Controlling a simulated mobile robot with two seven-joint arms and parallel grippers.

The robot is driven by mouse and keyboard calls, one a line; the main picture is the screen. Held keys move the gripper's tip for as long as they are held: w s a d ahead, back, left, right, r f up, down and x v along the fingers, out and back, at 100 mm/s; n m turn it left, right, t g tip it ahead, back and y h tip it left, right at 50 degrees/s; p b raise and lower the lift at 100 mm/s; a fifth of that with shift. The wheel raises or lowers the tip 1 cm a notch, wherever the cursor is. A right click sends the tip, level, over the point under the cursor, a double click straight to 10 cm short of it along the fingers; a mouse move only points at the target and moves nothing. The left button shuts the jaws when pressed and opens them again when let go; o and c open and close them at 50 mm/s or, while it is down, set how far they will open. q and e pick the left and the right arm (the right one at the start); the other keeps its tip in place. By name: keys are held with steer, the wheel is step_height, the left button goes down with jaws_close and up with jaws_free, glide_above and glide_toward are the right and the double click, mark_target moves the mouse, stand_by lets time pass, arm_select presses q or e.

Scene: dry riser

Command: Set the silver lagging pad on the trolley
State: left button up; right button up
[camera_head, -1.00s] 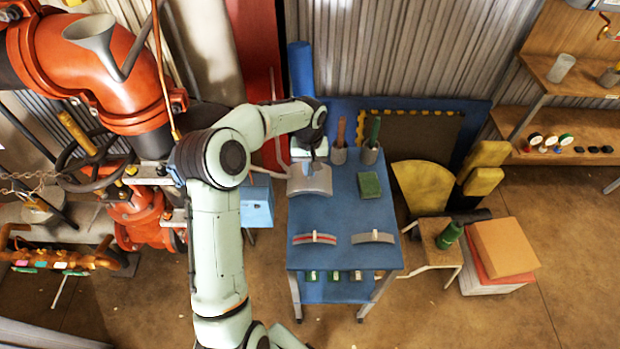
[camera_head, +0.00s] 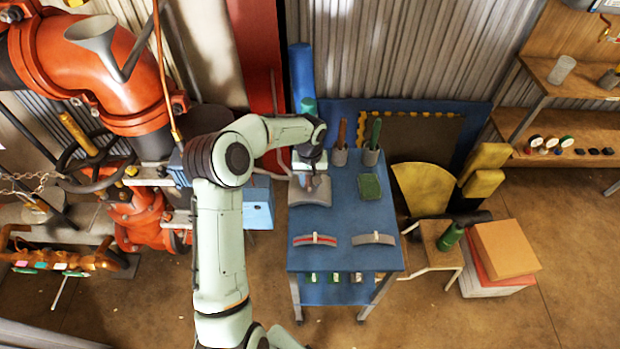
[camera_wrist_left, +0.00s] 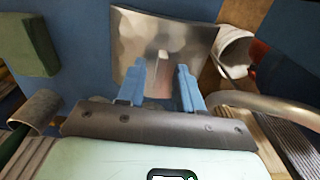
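The silver lagging pad (camera_head: 312,197) is a curved grey sheet over the back left part of the blue trolley (camera_head: 335,226). It appears to rest on the trolley top. In the left wrist view the pad (camera_wrist_left: 150,35) lies just beyond the fingertips, with blue surface beside it. My left gripper (camera_head: 311,184) reaches down over the pad. In the wrist view its two blue fingers (camera_wrist_left: 162,68) stand apart, with the pad's shiny surface showing between them. Whether the fingertips touch the pad is unclear. My right gripper is not in view.
A green block (camera_head: 369,187) and two grey cups (camera_head: 339,157) (camera_head: 369,157) with handles stand right of the pad. Two curved strips (camera_head: 316,240) (camera_head: 374,239) lie near the trolley's front. The trolley's middle is clear. A red pipe (camera_head: 80,60) stands at left.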

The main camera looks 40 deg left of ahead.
mark_target(310, 183)
arm_select(q)
step_height(310, 183, up, 12)
steer(key=shift+p, duration=0.35)
stand_by(0.6)
